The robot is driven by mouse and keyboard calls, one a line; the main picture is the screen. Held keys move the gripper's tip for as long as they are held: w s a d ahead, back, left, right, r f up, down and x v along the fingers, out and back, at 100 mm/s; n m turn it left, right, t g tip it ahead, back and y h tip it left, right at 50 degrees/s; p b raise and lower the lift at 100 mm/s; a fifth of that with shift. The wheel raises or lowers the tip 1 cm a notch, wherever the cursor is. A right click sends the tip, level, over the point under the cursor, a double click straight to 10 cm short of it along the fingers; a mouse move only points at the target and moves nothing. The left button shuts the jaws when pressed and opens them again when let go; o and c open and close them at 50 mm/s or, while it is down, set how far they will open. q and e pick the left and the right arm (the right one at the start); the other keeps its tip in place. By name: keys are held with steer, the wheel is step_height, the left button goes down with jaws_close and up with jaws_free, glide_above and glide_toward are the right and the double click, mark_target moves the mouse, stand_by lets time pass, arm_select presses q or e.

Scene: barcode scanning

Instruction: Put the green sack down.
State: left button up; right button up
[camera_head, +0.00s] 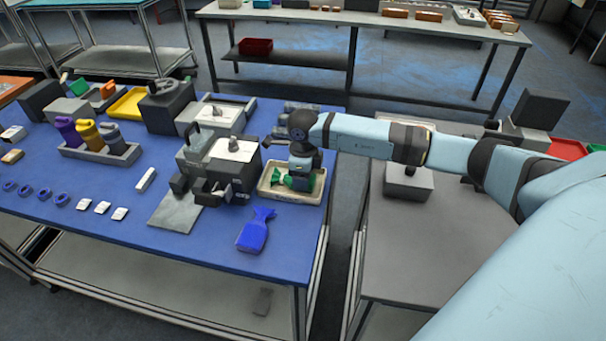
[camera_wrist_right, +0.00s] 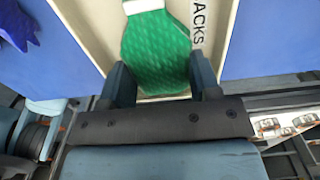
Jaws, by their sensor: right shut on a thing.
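The green sack (camera_head: 279,178) is in a shallow cream tray (camera_head: 310,196) on the blue table, partly hidden by my right gripper (camera_head: 299,184). In the right wrist view the green sack (camera_wrist_right: 155,55) lies between the two fingers of my right gripper (camera_wrist_right: 163,88), which is shut on its near end. The tray floor (camera_wrist_right: 218,12), with the letters "ACKS" showing, is right beneath the sack; I cannot tell if the sack touches it. My left gripper is not in view.
A blue sack (camera_head: 253,231) lies on the table in front of the tray. A grey machine (camera_head: 222,160) stands just left of the tray. A grey holder (camera_head: 100,150) with several bottles is further left. The table's right edge is close to the tray.

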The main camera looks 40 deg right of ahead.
steer(key=o, duration=1.1)
steer(key=shift+r, duration=0.2)
step_height(320, 180, up, 12)
steer(key=shift+f+b, duration=0.1)
steer(key=shift+b, duration=0.4)
